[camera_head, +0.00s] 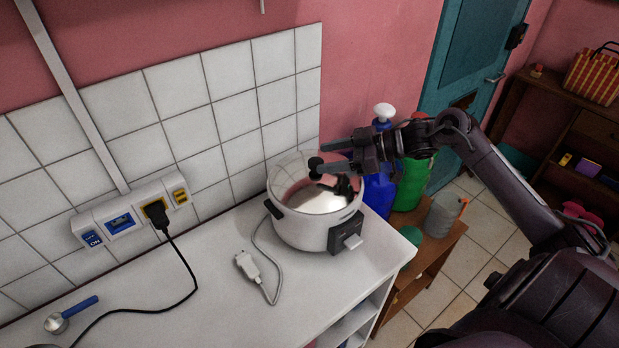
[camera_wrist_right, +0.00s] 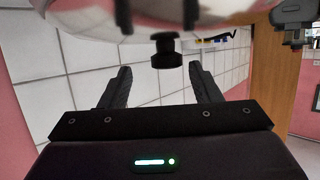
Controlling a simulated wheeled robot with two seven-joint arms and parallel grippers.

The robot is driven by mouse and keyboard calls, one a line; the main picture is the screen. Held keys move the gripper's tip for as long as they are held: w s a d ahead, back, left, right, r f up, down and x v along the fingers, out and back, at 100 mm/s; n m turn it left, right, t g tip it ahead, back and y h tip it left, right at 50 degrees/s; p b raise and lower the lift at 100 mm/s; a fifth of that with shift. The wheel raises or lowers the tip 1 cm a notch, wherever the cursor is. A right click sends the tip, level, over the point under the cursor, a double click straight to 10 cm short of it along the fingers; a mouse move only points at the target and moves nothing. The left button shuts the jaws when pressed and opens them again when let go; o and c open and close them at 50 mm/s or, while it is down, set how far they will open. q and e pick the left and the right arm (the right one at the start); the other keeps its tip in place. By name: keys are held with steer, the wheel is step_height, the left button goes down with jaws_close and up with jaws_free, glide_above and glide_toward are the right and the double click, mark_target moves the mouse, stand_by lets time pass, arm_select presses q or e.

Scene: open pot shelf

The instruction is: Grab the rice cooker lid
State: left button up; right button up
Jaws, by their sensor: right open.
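The rice cooker (camera_head: 305,232) is a white round pot with a dark front panel, standing on the white counter. Its shiny lid (camera_head: 290,180) is on top and has a black knob (camera_head: 315,164). My right gripper (camera_head: 324,158) reaches in from the right at knob height. Its jaws are open and empty. In the right wrist view, the lid (camera_wrist_right: 80,12) fills the top edge. The knob (camera_wrist_right: 165,52) shows between the two spread fingers (camera_wrist_right: 160,84), slightly beyond their tips; I see no contact. My left gripper is not visible.
A white plug and cord (camera_head: 248,264) lie left of the cooker. A power strip (camera_head: 130,215) with a black cable is on the tiled wall. A spoon-like tool (camera_head: 72,314) lies at left. Blue (camera_head: 379,190) and green (camera_head: 412,183) bottles stand beyond the counter, behind my right gripper.

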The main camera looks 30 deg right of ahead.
mark_target(320, 161)
steer(key=shift+w+a+p, duration=0.2)
steer(key=shift+a+p, duration=0.2)
steer(key=p+x, duration=0.1)
steer(key=x, duration=0.1)
steer(key=p+x, duration=0.1)
steer(key=x, duration=0.1)
steer(key=shift+s+a+f, duration=0.1)
steer(key=shift+a+f, duration=0.05)
steer(key=shift+a, duration=0.25)
steer(key=shift+f, duration=0.1)
steer(key=shift+c, duration=1.3)
steer(key=c, duration=0.9)
